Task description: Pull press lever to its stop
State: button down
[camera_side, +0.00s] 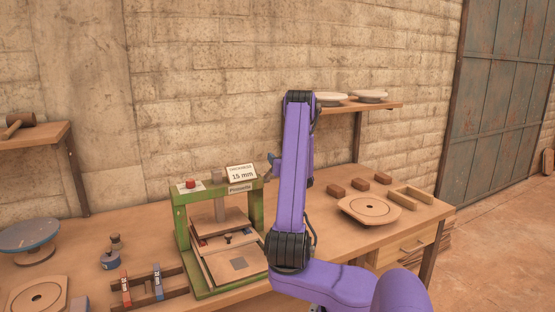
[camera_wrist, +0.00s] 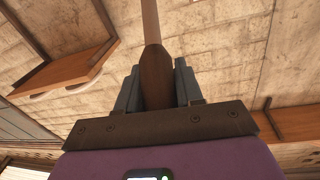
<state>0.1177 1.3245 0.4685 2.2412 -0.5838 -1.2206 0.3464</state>
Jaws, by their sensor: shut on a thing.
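The green press (camera_side: 182,232) stands on the bench left of my arm in the side view, with a raised plate on a post inside its frame. The press lever (camera_wrist: 155,70) shows in the wrist view as a dark brown grip on a lighter shaft. My gripper (camera_wrist: 157,88) has a grey finger on each side of the grip and is shut on it. In the side view my arm covers most of the gripper and the lever, to the right of the press. I cannot tell the lever's full angle.
A "15 mm" sign (camera_side: 241,173) and a red knob (camera_side: 190,184) sit on top of the press. A rack with marked blocks (camera_side: 126,288) stands at its left. A round-holed board (camera_side: 369,208) and several small brown blocks (camera_side: 360,184) lie right of my arm.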

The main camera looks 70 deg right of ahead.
jog(key=s+a+f+m+t+h, duration=0.1)
jog(key=s+a+f+t+h, duration=0.2)
jog(key=f+h, duration=0.2)
notch_tip(320, 180, down, 3)
jog(key=shift+a, duration=0.2)
dwell(0.6)
jog(key=shift+s+d+h, duration=0.2)
jog(key=shift+s+h, duration=0.15)
jog(key=shift+h, duration=0.05)
dwell(1.0)
jog(key=c, duration=0.8)
grip_release()
jog(key=shift+w, duration=0.15)
jog(key=shift+r, duration=0.1)
jog(key=shift+a, duration=0.1)
